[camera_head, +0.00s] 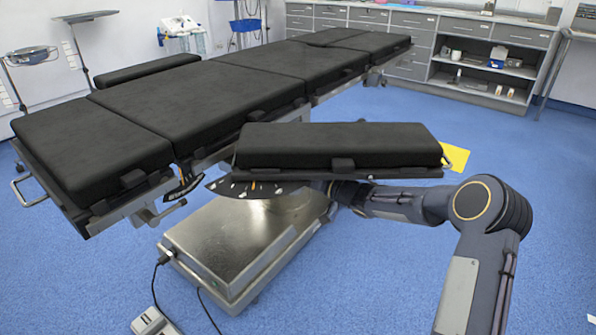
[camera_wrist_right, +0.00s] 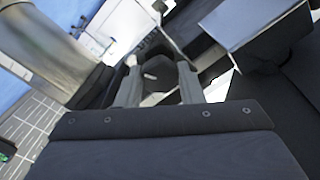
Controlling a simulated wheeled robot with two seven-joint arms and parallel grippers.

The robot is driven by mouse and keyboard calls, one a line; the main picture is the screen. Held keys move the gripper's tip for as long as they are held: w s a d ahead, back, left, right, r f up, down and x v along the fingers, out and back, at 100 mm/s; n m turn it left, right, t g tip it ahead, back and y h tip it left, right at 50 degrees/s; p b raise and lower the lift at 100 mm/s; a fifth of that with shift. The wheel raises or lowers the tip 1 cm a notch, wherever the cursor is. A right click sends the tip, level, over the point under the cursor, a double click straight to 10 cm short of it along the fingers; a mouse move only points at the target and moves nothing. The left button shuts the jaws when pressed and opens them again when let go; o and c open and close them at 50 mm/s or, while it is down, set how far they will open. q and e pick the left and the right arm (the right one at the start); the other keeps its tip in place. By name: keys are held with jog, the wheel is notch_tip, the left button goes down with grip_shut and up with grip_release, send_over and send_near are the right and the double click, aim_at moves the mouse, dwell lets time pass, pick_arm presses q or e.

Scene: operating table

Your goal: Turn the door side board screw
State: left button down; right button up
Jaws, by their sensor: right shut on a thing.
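The side board (camera_head: 335,145) is a black padded board on a metal rail, sticking out from the near right side of the operating table (camera_head: 215,95). My right arm comes in from the right and reaches under this board, so its gripper is mostly hidden in the head view. In the right wrist view my right gripper (camera_wrist_right: 158,66) has its two grey fingers on either side of a dark knob, the screw (camera_wrist_right: 160,73), and is shut on it. The screw is hidden below the board in the head view. My left gripper is not in view.
The table's metal base (camera_head: 240,245) stands below the board, with a corded pedal (camera_head: 152,321) on the floor at its near left. A metal column (camera_wrist_right: 50,45) shows in the wrist view. Grey cabinets (camera_head: 480,55) stand at the back. Blue floor is free at the right.

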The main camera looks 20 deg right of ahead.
jog(key=shift+f+n+b, duration=0.1)
jog(key=shift+n+b, duration=6.15)
jog(key=shift+n, duration=9.25)
jog(key=o, duration=1)
